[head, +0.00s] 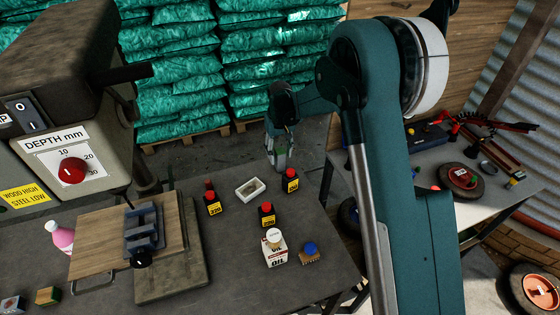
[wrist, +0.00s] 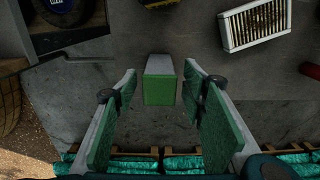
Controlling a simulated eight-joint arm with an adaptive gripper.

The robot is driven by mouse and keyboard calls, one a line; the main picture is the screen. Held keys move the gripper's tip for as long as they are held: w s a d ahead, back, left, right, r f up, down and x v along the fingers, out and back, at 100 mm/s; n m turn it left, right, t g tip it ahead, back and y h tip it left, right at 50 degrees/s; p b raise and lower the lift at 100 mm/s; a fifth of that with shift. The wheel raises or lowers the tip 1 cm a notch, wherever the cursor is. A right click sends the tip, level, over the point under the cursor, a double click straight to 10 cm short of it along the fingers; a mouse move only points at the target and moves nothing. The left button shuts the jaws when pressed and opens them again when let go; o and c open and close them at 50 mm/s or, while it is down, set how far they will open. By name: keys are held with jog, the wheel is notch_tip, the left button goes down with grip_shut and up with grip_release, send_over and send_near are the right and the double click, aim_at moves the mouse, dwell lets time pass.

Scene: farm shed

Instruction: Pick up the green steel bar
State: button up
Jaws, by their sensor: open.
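The two green-padded fingers are spread apart, with a visible gap on each side of the bar. In the head view my gripper (head: 281,157) points down near the far edge of the table (head: 320,255). There I cannot tell the bar apart from the fingers.
Several dark bottles with yellow labels (head: 291,181) stand nearby. A drill press (head: 60,130) stands at left. Green sacks (head: 180,80) are stacked behind.

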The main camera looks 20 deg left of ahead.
aim_at(280, 160)
jog(key=shift+f+b, duration=0.45)
jog(key=shift+f, duration=1.85)
jog(key=c, duration=1.1)
jog(key=shift+r, duration=0.15)
notch_tip(280, 160, up, 10)
jog(key=shift+f+p, duration=0.1)
jog(key=shift+p, duration=0.75)
